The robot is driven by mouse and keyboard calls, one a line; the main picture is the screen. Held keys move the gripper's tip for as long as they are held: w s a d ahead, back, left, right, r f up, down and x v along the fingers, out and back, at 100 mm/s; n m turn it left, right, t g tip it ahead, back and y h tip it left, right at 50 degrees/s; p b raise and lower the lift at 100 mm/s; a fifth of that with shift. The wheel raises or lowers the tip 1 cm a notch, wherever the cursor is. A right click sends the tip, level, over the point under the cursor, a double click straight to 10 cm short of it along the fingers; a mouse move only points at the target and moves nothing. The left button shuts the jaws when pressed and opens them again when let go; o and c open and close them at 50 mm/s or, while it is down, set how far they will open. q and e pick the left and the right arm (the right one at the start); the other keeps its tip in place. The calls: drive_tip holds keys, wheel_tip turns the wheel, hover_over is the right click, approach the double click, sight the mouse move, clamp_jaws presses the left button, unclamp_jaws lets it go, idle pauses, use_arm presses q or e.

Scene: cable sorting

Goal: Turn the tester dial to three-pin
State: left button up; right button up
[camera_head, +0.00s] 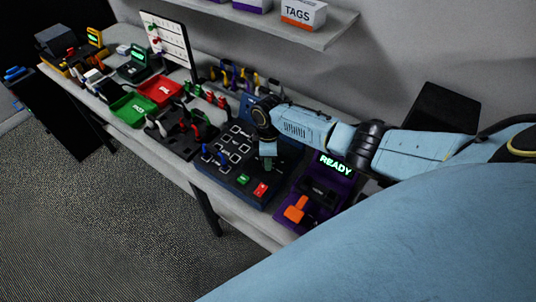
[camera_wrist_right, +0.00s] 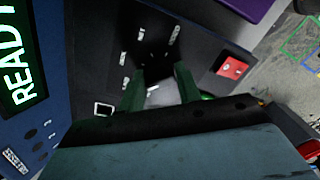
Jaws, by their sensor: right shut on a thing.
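The tester (camera_head: 222,170) is a blue box with a black top panel, white square outlines, a green button (camera_head: 243,179) and a red button (camera_head: 261,189). My right gripper (camera_head: 268,162) points down at its right part. In the right wrist view the two green fingers (camera_wrist_right: 158,92) are shut on the dark dial (camera_wrist_right: 155,62), which they partly hide. Small white labels ring the dial; they are too blurred to read, and I cannot tell which one it points to. The tester screen (camera_wrist_right: 20,65) reads READY in green. My left gripper is not in view.
A purple device (camera_head: 315,196) with an orange part and a READY screen stands close right of the tester. A black fixture (camera_head: 180,135), a green tray (camera_head: 133,109) and a red tray (camera_head: 160,91) lie to the left. A shelf (camera_head: 320,30) hangs above.

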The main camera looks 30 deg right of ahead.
drive_tip(key=shift+w+d+r, duration=0.1)
drive_tip(key=shift+w+r, duration=0.05)
drive_tip(key=o, duration=0.8)
drive_tip(key=shift+c, duration=0.2)
drive_tip(key=shift+o, duration=0.8)
wheel_tip(320, 180, up, 13)
drive_tip(key=shift+w+d+r, duration=0.15)
drive_tip(key=shift+w+d, duration=0.05)
drive_tip(key=shift+w, duration=0.05)
